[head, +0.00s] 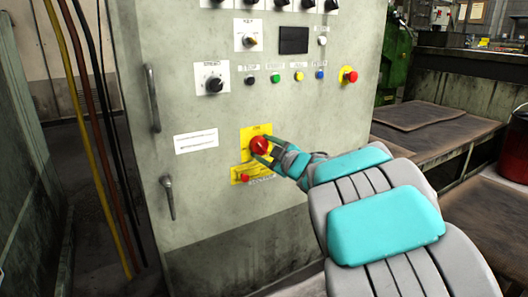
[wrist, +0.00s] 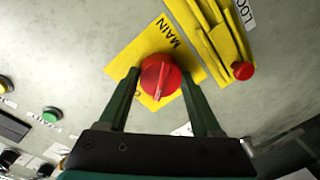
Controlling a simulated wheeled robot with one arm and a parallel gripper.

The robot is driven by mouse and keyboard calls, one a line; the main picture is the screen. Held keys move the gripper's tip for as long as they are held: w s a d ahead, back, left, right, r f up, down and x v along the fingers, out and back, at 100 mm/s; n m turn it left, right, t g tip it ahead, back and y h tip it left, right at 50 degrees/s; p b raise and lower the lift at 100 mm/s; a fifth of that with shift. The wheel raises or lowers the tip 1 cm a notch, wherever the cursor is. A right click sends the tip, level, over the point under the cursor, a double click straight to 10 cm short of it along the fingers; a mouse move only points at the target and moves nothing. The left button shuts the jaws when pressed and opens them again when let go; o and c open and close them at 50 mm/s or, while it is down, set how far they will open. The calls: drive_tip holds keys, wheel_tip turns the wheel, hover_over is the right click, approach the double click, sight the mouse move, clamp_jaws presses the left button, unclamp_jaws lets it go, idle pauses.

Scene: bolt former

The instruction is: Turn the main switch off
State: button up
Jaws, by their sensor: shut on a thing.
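The main switch is a round red knob (head: 259,144) on a yellow plate, low on the front of a grey cabinet. In the wrist view the red knob (wrist: 161,77) sits between my two dark green fingers, with a small pale mark on its lower part. The yellow plate (wrist: 133,58) reads "MAIN" beside the knob; part of its other lettering is hidden by a finger. My gripper (head: 264,149) reaches in from the right and is shut on the knob; it also shows in the wrist view (wrist: 160,80).
Below the switch is a yellow lockout piece (head: 241,174) with a small red part. A red emergency button (head: 349,76) and a row of coloured buttons sit above. A door handle (head: 152,98) and a latch (head: 168,197) are at left. Cables hang further left.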

drive_tip(key=n+b, duration=0.2)
drive_tip(key=n, duration=0.3)
drive_tip(key=shift+f, duration=0.1)
drive_tip(key=n+b, duration=0.1)
drive_tip(key=n, duration=0.2)
drive_tip(key=shift+h+b, duration=0.3)
drive_tip(key=shift+b, duration=0.1)
drive_tip(key=shift+a+n+b, duration=0.1)
drive_tip(key=shift+n+b, duration=0.3)
drive_tip(key=shift+n, duration=0.5)
drive_tip(key=o, duration=1.4)
drive_tip(key=shift+c, duration=0.2)
drive_tip(key=shift+s, duration=0.15)
drive_tip(key=v, duration=0.7)
drive_tip(key=shift+s+p, duration=0.3)
drive_tip(key=shift+p, duration=0.05)
